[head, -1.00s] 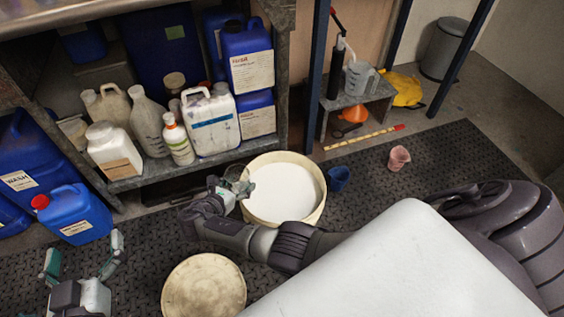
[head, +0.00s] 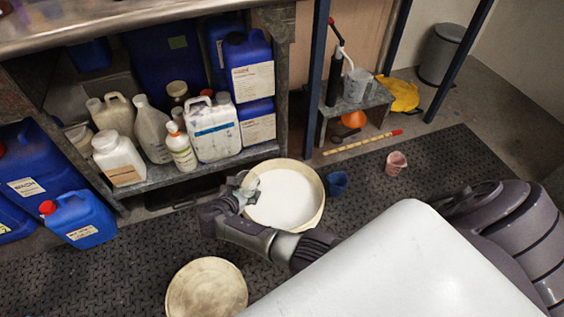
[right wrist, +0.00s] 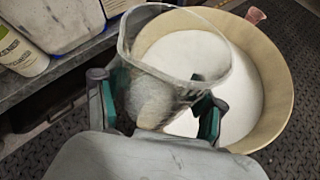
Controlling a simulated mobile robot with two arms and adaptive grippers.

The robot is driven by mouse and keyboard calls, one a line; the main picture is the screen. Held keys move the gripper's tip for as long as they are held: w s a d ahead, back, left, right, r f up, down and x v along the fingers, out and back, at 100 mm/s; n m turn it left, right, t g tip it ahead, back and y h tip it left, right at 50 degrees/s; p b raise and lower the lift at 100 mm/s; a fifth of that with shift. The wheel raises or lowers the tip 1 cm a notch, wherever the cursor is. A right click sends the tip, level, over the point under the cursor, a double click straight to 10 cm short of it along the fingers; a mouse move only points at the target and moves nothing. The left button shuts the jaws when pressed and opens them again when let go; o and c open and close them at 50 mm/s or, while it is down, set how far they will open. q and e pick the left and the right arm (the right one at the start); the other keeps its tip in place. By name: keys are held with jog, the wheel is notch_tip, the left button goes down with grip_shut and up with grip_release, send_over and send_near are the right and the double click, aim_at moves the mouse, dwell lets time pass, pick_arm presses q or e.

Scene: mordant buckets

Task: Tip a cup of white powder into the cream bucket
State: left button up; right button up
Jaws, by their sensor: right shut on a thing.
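My right gripper (head: 238,190) is shut on a clear cup (right wrist: 180,52) at the left rim of the cream bucket (head: 318,205). In the right wrist view the gripper's green fingers (right wrist: 161,102) stand on both sides of the cup. Pale powder shows through the cup's wall near its base. The cup's mouth is toward the bucket (right wrist: 283,98); its exact tilt is hard to tell. White powder (head: 283,198) fills much of the bucket's visible inside. My left gripper is not in view.
A round cream lid (head: 206,289) lies on the black mat in front. A shelf (head: 170,178) with bottles stands behind. A blue canister (head: 78,217) is at left.

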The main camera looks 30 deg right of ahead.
jog(key=shift+s+d+f+y, duration=0.1)
jog(key=shift+d+y, duration=0.2)
jog(key=shift+y, duration=0.2)
jog(key=shift+d+f+m+p, duration=0.1)
jog(key=shift+d+m+p, duration=0.05)
jog(key=shift+m+p, duration=0.2)
jog(key=shift+s+d+f+m+y+p, duration=0.15)
jog(key=shift+d+f+m+y, duration=0.1)
jog(key=shift+d+y, duration=0.25)
jog(key=shift+s+d+f+m+y+p, duration=0.15)
jog(key=shift+d+f+m+y, duration=0.1)
jog(key=shift+y, duration=0.35)
jog(key=shift+d+f+m+y, duration=0.15)
jog(key=shift+f+m+y, duration=0.2)
jog(key=shift+y, duration=0.35)
jog(key=shift+r+t+y, duration=0.4)
jog(key=shift+y, duration=0.1)
jog(key=shift+r+m+y, duration=0.1)
jog(key=shift+m+y, duration=0.2)
jog(key=shift+f+y+b, duration=0.3)
jog(key=shift+y, duration=0.1)
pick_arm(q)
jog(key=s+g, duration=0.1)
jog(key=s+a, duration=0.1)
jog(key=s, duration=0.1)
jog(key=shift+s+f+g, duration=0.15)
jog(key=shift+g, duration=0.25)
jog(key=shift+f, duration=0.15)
pick_arm(e)
jog(key=shift+m, duration=0.3)
